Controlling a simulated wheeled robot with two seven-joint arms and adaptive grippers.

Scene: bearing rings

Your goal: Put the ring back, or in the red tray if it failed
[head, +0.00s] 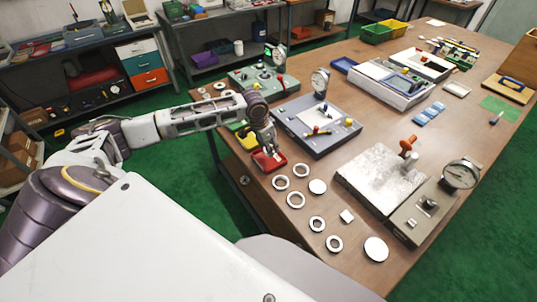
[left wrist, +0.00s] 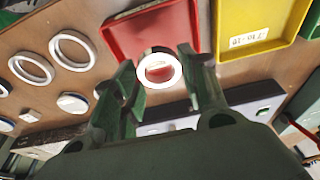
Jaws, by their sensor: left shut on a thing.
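My left gripper (head: 266,141) is above the red tray (head: 270,161) at the left edge of the table. In the left wrist view my left gripper (left wrist: 157,64) is shut on a pale metal ring (left wrist: 158,82), held between its fingertips. The red tray (left wrist: 125,38) lies behind the ring in that view, and the ring looks clear of its floor. The held ring is too small to make out in the head view. Several other rings (head: 280,183) lie flat on the table in front of the tray. My right gripper is not in view.
A yellow tray (left wrist: 250,38) and a green tray (left wrist: 312,22) stand beside the red one. Solid discs (head: 376,249) and a small block (head: 347,216) lie near the rings. A dial gauge (head: 461,174) and a granite-like plate (head: 378,178) stand right; a grey fixture (head: 318,145) stands behind.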

